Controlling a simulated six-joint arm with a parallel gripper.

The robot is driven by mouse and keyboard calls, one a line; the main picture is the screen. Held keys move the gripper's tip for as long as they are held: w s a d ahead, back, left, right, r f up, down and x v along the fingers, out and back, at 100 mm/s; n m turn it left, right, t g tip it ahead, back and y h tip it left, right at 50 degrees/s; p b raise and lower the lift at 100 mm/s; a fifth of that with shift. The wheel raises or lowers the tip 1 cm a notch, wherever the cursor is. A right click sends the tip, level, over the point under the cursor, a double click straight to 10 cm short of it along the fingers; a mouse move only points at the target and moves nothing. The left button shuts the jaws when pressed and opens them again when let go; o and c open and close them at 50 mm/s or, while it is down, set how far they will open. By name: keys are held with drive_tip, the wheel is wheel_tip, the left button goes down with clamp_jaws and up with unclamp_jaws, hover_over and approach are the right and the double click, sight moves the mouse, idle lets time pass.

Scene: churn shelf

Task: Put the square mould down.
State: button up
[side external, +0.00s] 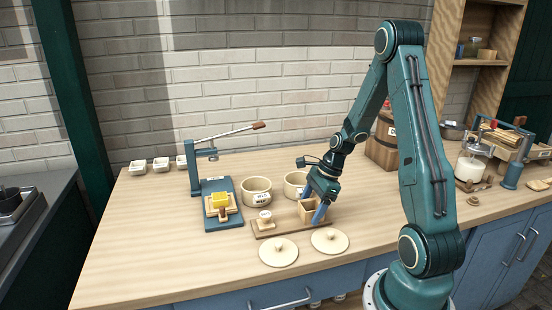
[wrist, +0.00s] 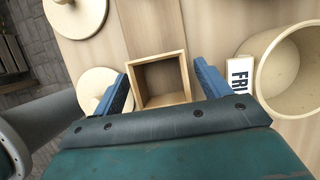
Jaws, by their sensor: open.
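The square mould (side external: 306,209) is a small open-topped wooden box. It sits upright at the right end of a low brown board (side external: 264,234) on the table. In the wrist view the mould (wrist: 160,60) lies between the blue fingers of my gripper (wrist: 161,72), with a finger on its left and right sides. My gripper (side external: 321,212) is low over the board and open. The fingers look slightly apart from the mould walls, and nothing is gripped. The mould's far underside is hidden.
A round pale piece (side external: 265,217) stands on the board's left end. Two round lids (side external: 279,252) lie in front. A blue press (side external: 222,218) holds a yellow block at left.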

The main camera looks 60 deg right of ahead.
drive_tip(key=shift+r, duration=0.15)
drive_tip(key=v, duration=1.2)
idle(0.5)
drive_tip(key=a+r+n+h, duration=0.2)
drive_tip(key=a+r+n, duration=0.6)
drive_tip(key=a+n, duration=0.45)
drive_tip(key=s+a+r+n+t+h, duration=0.1)
drive_tip(key=s+a+r+n, duration=0.3)
drive_tip(key=s+a+n, duration=0.4)
drive_tip(key=a+n+t, duration=0.1)
drive_tip(key=a+n, duration=0.2)
drive_tip(key=n, duration=0.3)
drive_tip(key=shift+s+a, duration=0.2)
drive_tip(key=shift+a, duration=0.05)
